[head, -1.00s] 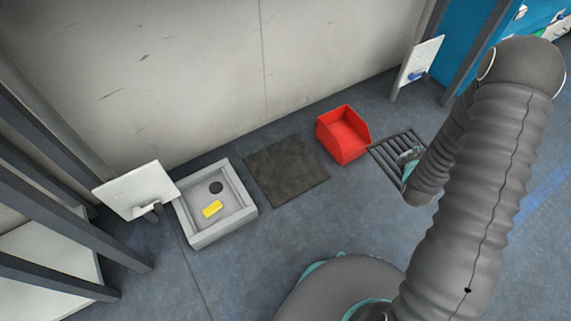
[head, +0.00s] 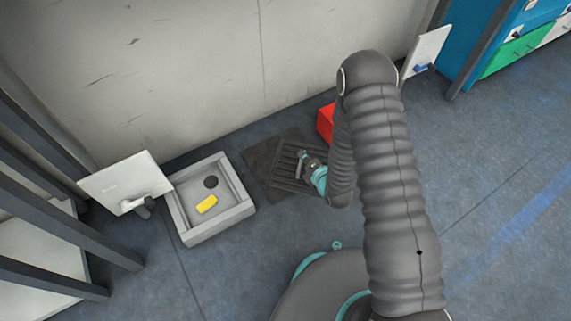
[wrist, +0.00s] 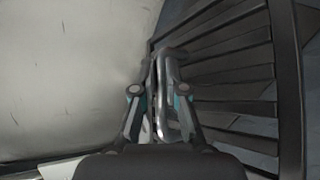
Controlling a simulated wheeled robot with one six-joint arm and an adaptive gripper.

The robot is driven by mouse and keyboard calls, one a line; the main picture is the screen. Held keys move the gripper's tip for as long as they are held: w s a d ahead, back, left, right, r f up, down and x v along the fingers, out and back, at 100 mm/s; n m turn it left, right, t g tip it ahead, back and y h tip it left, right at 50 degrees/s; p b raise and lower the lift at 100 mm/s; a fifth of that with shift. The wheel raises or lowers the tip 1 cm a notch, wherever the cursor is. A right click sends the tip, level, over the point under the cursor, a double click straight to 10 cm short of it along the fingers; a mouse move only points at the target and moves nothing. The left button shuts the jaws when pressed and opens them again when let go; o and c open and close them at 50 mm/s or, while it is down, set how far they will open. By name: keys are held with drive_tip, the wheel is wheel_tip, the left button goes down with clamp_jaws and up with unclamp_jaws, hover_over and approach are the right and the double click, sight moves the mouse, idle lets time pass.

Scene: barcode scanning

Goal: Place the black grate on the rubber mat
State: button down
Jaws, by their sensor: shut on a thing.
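The black grate (head: 287,168) is a slatted dark panel, held over the right part of the dark rubber mat (head: 262,160) in the head view. I cannot tell whether it touches the mat. My gripper (head: 302,160) is at the grate, partly hidden by my arm. In the wrist view my gripper (wrist: 160,122) is shut on a metal handle at the edge of the grate (wrist: 235,65). The slats spread out to the right of the fingers. Much of the mat is hidden under the grate.
A grey square tray (head: 247,207) with a yellow block (head: 206,204) and a dark round spot stands left of the mat. A red bin (head: 325,122) is right of the mat, partly behind my arm. A white panel (head: 125,182) stands at the left. The wall is behind.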

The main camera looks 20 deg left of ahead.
sight(294, 171)
drive_tip(key=w+a+f, duration=0.1)
drive_tip(key=a+f, duration=0.1)
drive_tip(key=a, duration=0.1)
drive_tip(key=w+a+f, duration=0.2)
drive_tip(key=a+f, duration=0.1)
drive_tip(key=a, duration=0.1)
drive_tip(key=w+a+f+b, duration=0.1)
drive_tip(key=w+a+f, duration=0.1)
drive_tip(key=a, duration=0.1)
drive_tip(key=shift+w+a+f, duration=0.2)
drive_tip(key=shift+a, duration=0.1)
drive_tip(key=shift+f+b, duration=0.4)
drive_tip(key=shift+f, duration=1.6)
drive_tip(key=shift+f, duration=0.1)
drive_tip(key=c, duration=1.2)
unclamp_jaws()
drive_tip(key=shift+s, duration=0.1)
drive_tip(key=p+v, duration=0.1)
drive_tip(key=v, duration=1.1)
drive_tip(key=shift+w, duration=0.25)
